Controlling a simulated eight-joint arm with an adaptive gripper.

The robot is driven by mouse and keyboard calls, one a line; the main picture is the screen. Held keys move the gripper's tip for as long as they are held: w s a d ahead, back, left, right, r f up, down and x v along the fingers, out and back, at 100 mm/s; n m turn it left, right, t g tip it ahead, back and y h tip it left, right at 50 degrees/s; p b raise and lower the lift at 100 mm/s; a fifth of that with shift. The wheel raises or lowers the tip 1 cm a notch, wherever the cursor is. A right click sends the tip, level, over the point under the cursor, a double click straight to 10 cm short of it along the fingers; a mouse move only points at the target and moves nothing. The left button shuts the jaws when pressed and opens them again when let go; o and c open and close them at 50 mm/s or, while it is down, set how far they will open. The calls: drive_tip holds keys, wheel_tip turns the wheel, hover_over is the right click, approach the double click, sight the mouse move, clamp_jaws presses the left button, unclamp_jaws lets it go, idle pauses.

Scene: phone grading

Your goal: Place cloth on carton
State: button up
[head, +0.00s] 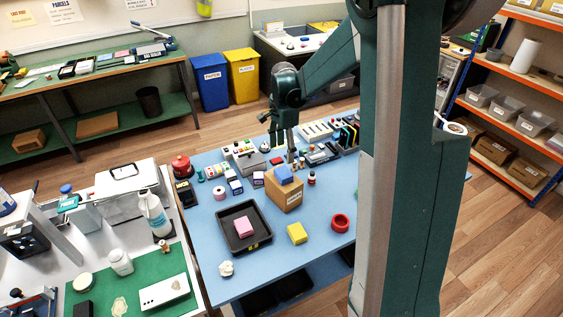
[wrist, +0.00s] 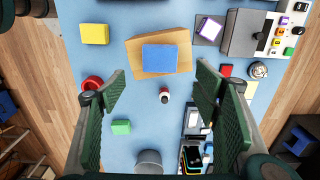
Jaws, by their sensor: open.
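The carton (head: 285,199), a brown cardboard box, stands on the blue table. A flat blue block-like piece, which looks like the folded cloth (head: 284,175), lies on top of it. In the wrist view the blue cloth (wrist: 160,59) rests within the carton's top (wrist: 158,37), with cardboard showing around it. My gripper (head: 291,156) is above the table behind the carton in the head view. In the wrist view my gripper (wrist: 160,76) has its green fingers wide apart with nothing held between them. It is apart from the cloth.
A black tray (head: 263,243) with a pink block (head: 244,226) stands left of the carton. A yellow block (head: 297,233) and a red ring (head: 340,222) lie in front. A small red-and-white bottle (wrist: 164,96) stands beside the carton. Several small items crowd the table's back.

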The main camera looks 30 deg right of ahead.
drive_tip(key=s+a+r+n+t, duration=0.3)
drive_tip(key=s+a+r+n, duration=0.7)
drive_tip(key=s+r, duration=0.4)
drive_tip(key=s+a+n+t, duration=0.2)
drive_tip(key=s+a+n, duration=0.2)
drive_tip(key=s, duration=0.4)
drive_tip(key=s+a+n+t, duration=0.2)
drive_tip(key=s+a+n, duration=0.2)
drive_tip(key=s, duration=0.5)
drive_tip(key=shift+f, duration=0.3)
